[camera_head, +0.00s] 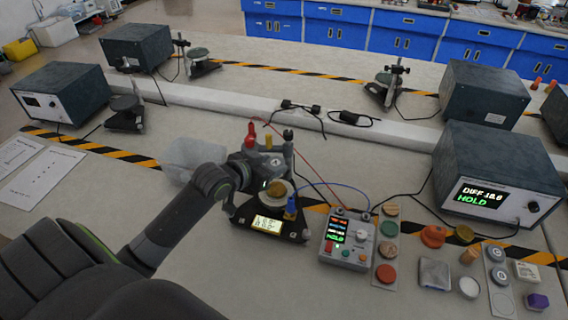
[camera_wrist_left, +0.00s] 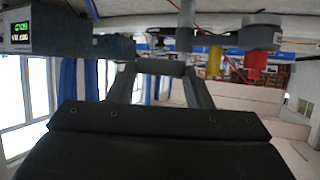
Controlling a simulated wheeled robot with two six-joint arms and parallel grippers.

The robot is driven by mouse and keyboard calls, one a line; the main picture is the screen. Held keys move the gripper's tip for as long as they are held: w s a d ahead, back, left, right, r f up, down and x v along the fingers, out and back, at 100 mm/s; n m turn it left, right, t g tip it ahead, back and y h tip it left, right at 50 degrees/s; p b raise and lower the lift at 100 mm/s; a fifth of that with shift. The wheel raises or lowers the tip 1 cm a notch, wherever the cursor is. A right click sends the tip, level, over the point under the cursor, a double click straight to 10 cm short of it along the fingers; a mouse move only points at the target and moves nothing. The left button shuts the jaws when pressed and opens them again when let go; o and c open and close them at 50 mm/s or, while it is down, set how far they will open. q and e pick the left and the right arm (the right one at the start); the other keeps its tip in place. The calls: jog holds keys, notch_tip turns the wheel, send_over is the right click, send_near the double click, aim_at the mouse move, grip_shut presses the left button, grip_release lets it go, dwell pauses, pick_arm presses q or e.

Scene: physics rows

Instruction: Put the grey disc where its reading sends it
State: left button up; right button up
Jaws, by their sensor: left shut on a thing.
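My left gripper (camera_head: 264,173) is above the round pan of a small instrument (camera_head: 268,224) with a lit display. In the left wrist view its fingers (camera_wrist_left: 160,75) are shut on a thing. A dark grey edge (camera_wrist_left: 160,67) spans the fingertips, like the grey disc seen edge-on; its face is hidden. In the head view the arm hides most of it. A small control box (camera_head: 347,240) reads HOLD in green. A large meter (camera_head: 492,185) at the right reads DIFF with a number and HOLD. My right gripper is not in view.
A strip with several coloured discs (camera_head: 387,250) lies beside the control box. A second strip (camera_head: 502,303) at the right holds two grey lettered discs and an empty ring.

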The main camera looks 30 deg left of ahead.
pick_arm(q)
jog(key=shift+r, duration=0.55)
jog(key=shift+d, duration=0.15)
jog(key=s+d+r+m+g+h+b, duration=0.1)
jog(key=s+d+r+m+g+h, duration=0.4)
jog(key=s+d+m+h, duration=0.55)
jog(key=w+a+f+n+t+y, duration=0.1)
jog(key=w+a+n+y, duration=0.2)
jog(key=w+a+f+n+t+y, duration=0.2)
jog(key=w+a+n+y, duration=0.2)
jog(key=w+a+f+n+t+y+p, duration=0.1)
jog(key=w+a+f+n+t+y, duration=0.1)
jog(key=w+a+n+y, duration=0.1)
jog(key=shift+w+a+n+y, duration=0.25)
jog(key=shift+a, duration=0.15)
